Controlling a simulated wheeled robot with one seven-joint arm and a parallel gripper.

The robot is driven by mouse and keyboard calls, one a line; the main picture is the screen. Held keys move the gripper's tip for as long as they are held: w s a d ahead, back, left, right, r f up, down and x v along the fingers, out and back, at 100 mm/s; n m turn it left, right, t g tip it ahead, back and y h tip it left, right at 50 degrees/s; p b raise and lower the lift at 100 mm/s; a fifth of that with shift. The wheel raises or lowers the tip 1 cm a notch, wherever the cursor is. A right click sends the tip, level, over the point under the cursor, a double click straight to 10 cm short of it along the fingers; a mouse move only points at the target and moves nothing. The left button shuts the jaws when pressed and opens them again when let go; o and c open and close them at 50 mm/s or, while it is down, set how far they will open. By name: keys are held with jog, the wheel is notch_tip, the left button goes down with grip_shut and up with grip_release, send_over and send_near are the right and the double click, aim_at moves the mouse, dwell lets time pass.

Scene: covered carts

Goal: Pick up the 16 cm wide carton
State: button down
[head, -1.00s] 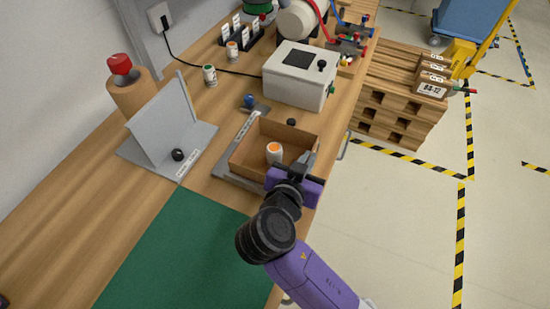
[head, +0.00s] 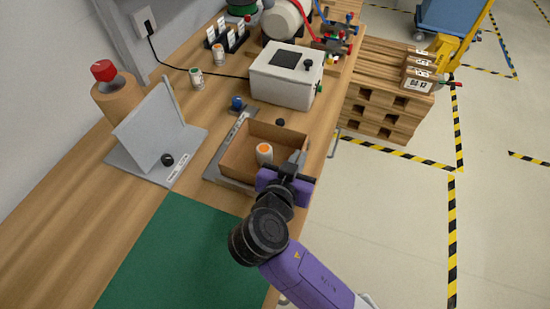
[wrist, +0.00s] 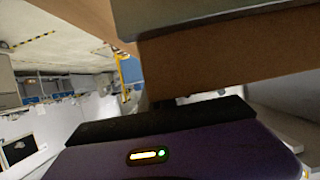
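An open brown carton (head: 239,153) sits on a grey plate (head: 216,171) near the bench's right edge. A white bottle with an orange cap (head: 264,153) stands inside it. My gripper (head: 290,170) is at the carton's near right side, with a dark finger along the right wall. In the wrist view the carton's brown wall (wrist: 220,70) fills the upper right, close beyond the dark bar of my gripper. The view is upside down there, with a grey slab above the wall. The finger gap is hidden, so I cannot tell whether the fingers grip the wall.
A white control box (head: 283,78) stands behind the carton. A grey angled bracket (head: 152,130) is to the left, and a green mat (head: 175,250) lies in front. A blue-knobbed piece (head: 238,104) is just behind the plate. Open floor is on the right, past wooden pallets (head: 385,105).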

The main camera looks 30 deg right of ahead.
notch_tip(320, 180, up, 20)
dwell(0.6)
